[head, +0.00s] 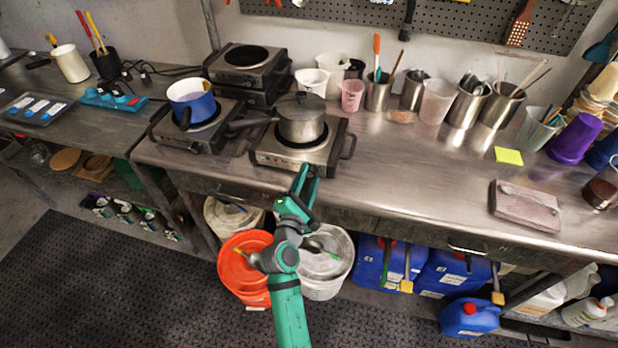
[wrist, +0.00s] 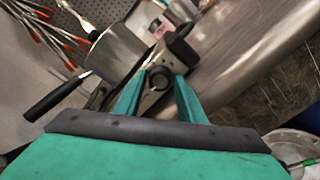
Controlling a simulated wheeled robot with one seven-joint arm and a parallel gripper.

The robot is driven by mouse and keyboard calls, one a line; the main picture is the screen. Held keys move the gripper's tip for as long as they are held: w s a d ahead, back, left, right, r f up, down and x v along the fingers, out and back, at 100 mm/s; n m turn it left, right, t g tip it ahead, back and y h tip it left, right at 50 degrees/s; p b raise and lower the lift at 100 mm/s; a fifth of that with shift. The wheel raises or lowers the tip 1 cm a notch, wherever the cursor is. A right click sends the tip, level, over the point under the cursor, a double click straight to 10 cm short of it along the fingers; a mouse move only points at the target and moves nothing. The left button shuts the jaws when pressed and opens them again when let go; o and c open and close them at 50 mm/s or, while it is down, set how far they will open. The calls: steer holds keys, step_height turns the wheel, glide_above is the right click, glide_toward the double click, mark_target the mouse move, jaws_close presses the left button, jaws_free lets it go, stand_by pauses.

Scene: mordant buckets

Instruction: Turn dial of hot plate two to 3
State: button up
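A steel hot plate (head: 273,155) stands near the table's front edge with a lidded steel pot (head: 301,124) on it. Its round black dial (wrist: 159,78) shows in the wrist view between the fingertips of my gripper (wrist: 158,85). The fingers are apart, with a gap visible on each side of the dial. The dial's marks are too small to read. In the head view my gripper (head: 305,172) is at the front face of this hot plate and hides the dial. Another hot plate (head: 170,137) with a blue pot (head: 191,105) stands to the left. I see no number labels.
The steel pot's black handle (wrist: 55,97) sticks out to the left in the wrist view. Stacked hot plates (head: 245,66) stand behind. Buckets (head: 325,272) stand below the table edge.

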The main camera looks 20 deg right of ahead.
steer(key=shift+w+d, duration=0.15)
steer(key=shift+w, duration=0.05)
steer(key=c, duration=0.8)
steer(key=shift+o, duration=0.2)
